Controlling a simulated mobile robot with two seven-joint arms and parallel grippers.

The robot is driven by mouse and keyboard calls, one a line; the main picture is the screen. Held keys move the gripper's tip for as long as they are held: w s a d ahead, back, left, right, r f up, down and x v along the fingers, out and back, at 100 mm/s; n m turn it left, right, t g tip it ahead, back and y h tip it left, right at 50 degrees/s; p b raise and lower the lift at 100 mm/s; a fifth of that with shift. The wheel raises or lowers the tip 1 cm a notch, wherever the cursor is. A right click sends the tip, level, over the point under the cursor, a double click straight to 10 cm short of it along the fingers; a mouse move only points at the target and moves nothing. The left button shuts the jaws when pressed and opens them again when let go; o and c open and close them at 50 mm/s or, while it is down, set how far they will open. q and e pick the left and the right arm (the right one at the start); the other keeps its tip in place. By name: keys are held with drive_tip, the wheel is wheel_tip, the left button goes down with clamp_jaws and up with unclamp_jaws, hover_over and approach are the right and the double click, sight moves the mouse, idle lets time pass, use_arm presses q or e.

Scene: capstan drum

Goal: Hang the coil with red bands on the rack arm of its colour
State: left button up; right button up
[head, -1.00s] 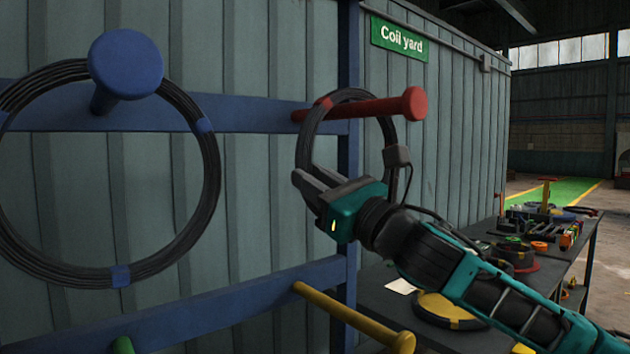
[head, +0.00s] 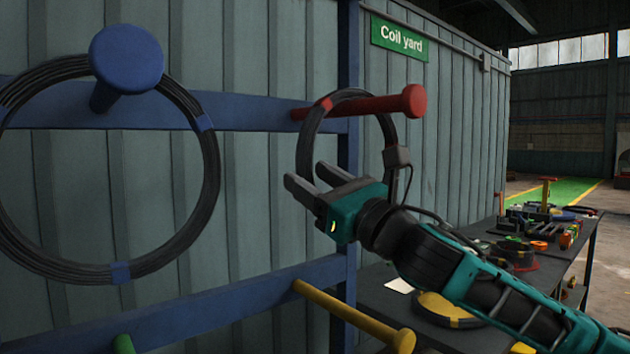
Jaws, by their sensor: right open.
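The black coil with red bands (head: 309,141) hangs on the red rack arm (head: 375,106), which passes through its ring. A red band shows at the coil's upper left. My right gripper (head: 304,178) is open in front of the coil's lower left part, with its fingers pointing left and nothing between them. The gripper and its wrist hide the lower part of the coil. I cannot tell whether the gripper touches it. My left gripper is not in view.
A larger coil with blue bands (head: 209,165) hangs on the blue rack arm (head: 126,58) at left. A yellow rack arm (head: 352,315) and a green one (head: 123,345) stick out below. A dark table (head: 375,306) at right holds a yellow-banded coil and tools.

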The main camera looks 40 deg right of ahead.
drive_tip(key=shift+w+f, duration=0.1)
drive_tip(key=shift+f, duration=0.15)
drive_tip(key=shift+s+d+f+b, duration=0.15)
drive_tip(key=shift+s+b, duration=0.1)
drive_tip(key=shift+b, duration=0.1)
drive_tip(key=b+v, duration=0.2)
drive_tip(key=v, duration=0.1)
use_arm(q)
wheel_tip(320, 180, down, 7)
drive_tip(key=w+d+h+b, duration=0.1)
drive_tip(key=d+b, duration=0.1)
drive_tip(key=b, duration=0.6)
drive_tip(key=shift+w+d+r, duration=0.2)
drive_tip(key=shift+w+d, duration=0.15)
use_arm(e)
drive_tip(key=v, duration=0.9)
drive_tip(key=shift+s, duration=0.2)
drive_tip(key=shift+r, duration=0.2)
